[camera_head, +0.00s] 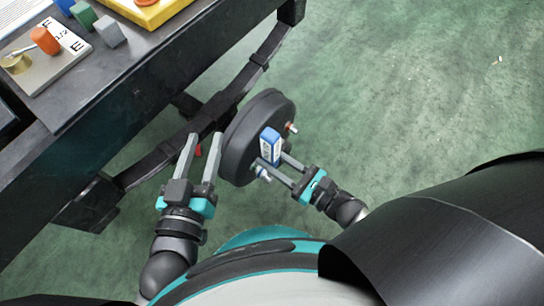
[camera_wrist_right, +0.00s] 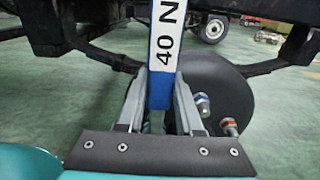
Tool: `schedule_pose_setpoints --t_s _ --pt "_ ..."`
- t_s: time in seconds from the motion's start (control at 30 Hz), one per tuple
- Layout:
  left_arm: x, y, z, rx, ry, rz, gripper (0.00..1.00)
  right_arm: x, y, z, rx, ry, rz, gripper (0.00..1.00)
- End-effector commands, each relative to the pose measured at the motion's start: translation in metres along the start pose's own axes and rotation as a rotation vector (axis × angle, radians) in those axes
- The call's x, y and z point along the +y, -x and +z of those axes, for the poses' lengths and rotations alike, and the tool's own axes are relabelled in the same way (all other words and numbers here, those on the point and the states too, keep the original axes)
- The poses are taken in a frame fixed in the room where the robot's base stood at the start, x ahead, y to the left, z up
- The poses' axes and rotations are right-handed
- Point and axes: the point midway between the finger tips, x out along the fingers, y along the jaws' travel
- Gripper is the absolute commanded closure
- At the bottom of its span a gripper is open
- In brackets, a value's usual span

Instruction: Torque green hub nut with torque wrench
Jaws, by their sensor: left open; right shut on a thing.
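The torque wrench (camera_head: 269,146) is a blue bar with a white label reading "40 N" in the right wrist view (camera_wrist_right: 166,48). My right gripper (camera_head: 270,158) is shut on it, in front of the hub. The hub (camera_head: 240,142) is a black disc with studs. I see no green nut on the hub; part of the face is hidden by the wrench and fingers. My left gripper (camera_head: 203,142) is open and empty, just left of the hub.
A dark workbench (camera_head: 125,85) fills the upper left, carrying an orange-topped tool (camera_head: 45,40), a green block (camera_head: 83,14), a grey block (camera_head: 109,32) and a yellow case (camera_head: 150,10). The black chassis beam (camera_head: 150,165) runs behind the hub. The green floor at right is clear.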

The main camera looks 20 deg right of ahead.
Motion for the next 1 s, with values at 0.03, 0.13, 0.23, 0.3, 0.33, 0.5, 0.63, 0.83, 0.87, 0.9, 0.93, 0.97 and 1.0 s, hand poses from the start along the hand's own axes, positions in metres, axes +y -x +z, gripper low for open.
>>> schedule_pose_setpoints --t_s 0.03,0.13,0.23,0.3,0.33,0.5,0.63,0.83,0.87,0.9,0.93,0.97,1.0 --pt "0.0003 0.0000 -0.0004 0.000 0.001 0.000 0.54 -0.0003 -0.0007 0.0020 -0.005 0.001 0.001 1.00" --pt "0.0004 0.0000 -0.0005 0.000 0.001 0.000 0.54 -0.0003 -0.0008 0.0020 -0.005 0.001 0.001 1.00" --pt "0.0004 0.0001 -0.0005 0.001 0.001 0.000 0.54 -0.0003 -0.0008 0.0020 -0.006 0.001 0.001 1.00" --pt "0.0005 0.0001 -0.0005 0.001 0.002 0.000 0.54 -0.0003 -0.0011 0.0020 -0.006 0.001 0.001 1.00" --pt "0.0005 0.0001 -0.0004 0.001 0.002 0.000 0.54 -0.0003 -0.0013 0.0020 -0.006 0.001 0.001 1.00" --pt "0.0004 0.0000 0.0000 0.001 0.002 0.000 0.54 -0.0003 -0.0040 0.0021 -0.006 0.001 0.001 1.00" --pt "0.0004 0.0000 0.0003 0.001 0.002 0.000 0.54 -0.0004 -0.0065 0.0020 -0.006 0.001 0.000 1.00" --pt "0.0003 -0.0001 0.0006 0.001 0.002 0.000 0.54 -0.0002 -0.0091 0.0021 -0.006 0.000 0.000 1.00" --pt "0.0003 -0.0001 0.0006 0.001 0.002 0.000 0.54 -0.0002 -0.0092 0.0021 -0.006 0.000 0.000 1.00" --pt "0.0003 -0.0001 0.0006 0.001 0.002 0.000 0.54 -0.0002 -0.0092 0.0021 -0.006 0.000 0.000 1.00" --pt "0.0003 -0.0001 0.0006 0.001 0.002 0.000 0.54 -0.0002 -0.0092 0.0021 -0.006 0.000 0.000 1.00" --pt "0.0003 -0.0001 0.0006 0.001 0.002 0.000 0.54 -0.0002 -0.0092 0.0021 -0.006 0.000 0.001 1.00" --pt "0.0003 -0.0001 0.0006 0.001 0.002 0.000 0.54 -0.0002 -0.0092 0.0022 -0.006 0.000 0.001 1.00"
